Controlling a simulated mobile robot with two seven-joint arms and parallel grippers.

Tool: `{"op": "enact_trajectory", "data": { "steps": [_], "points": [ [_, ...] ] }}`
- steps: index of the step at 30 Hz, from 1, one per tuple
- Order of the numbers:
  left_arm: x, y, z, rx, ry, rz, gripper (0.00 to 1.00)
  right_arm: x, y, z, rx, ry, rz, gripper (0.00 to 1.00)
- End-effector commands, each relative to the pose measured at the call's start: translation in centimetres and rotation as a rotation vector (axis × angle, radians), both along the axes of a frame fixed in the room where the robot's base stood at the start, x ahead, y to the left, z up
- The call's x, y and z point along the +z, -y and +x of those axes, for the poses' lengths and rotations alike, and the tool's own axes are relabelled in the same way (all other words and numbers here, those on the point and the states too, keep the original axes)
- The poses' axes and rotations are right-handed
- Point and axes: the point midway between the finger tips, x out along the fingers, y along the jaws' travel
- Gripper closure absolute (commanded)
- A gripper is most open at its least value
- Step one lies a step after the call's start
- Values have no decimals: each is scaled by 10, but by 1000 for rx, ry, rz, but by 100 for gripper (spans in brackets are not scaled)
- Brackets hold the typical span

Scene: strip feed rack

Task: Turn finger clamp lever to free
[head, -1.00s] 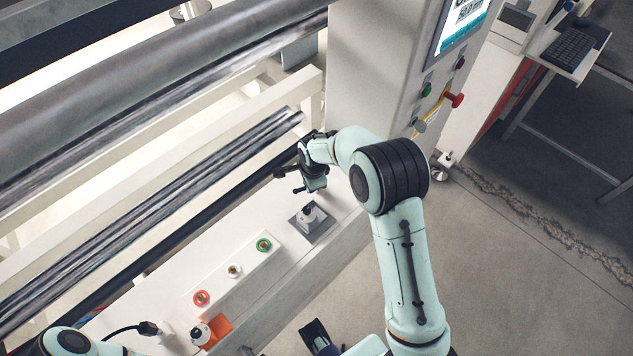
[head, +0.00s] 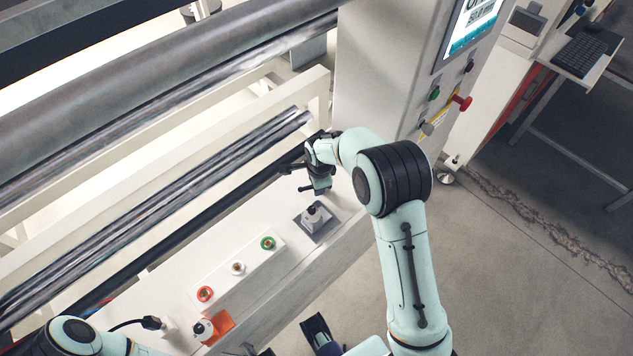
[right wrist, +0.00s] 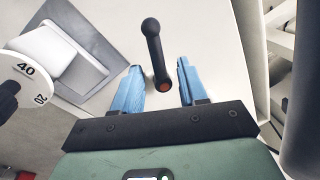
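The finger clamp lever, a black rod with a rounded knob (right wrist: 152,28) and an orange-red spot at its other end, shows in the right wrist view. It stands over the white panel, its near end between my right gripper's two blue fingertips (right wrist: 160,85). The fingers are apart, with a gap on each side of the lever, so it does not look gripped. In the head view my right gripper (head: 318,180) is over the far end of the white panel, its fingers mostly hidden by its body.
A dial knob (head: 314,214) on a grey plate stands close to my right gripper; its numbered dial (right wrist: 25,75) shows at left in the wrist view. Green (head: 268,243) and red (head: 205,294) ringed buttons line the panel. Long rollers (head: 160,110) run behind; a grey cabinet (head: 385,70) stands beyond.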

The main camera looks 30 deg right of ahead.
Motion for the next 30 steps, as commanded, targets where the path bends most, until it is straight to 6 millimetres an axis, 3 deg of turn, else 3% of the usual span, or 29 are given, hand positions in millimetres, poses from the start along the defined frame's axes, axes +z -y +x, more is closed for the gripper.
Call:
{"op": "enact_trajectory", "data": {
  "steps": [7, 21, 30],
  "points": [
    [2, 0, 1, 0, 1, 0, 57, 20, -2, -2, 3, 4, 2, 58],
    [14, 0, 4, 0, 6, 0, 57, 115, -5, -22, 1, 3, 1, 58],
    [16, 0, 5, 0, 6, 0, 57, 132, -4, -26, -1, 0, 0, 58]
  ]
}}
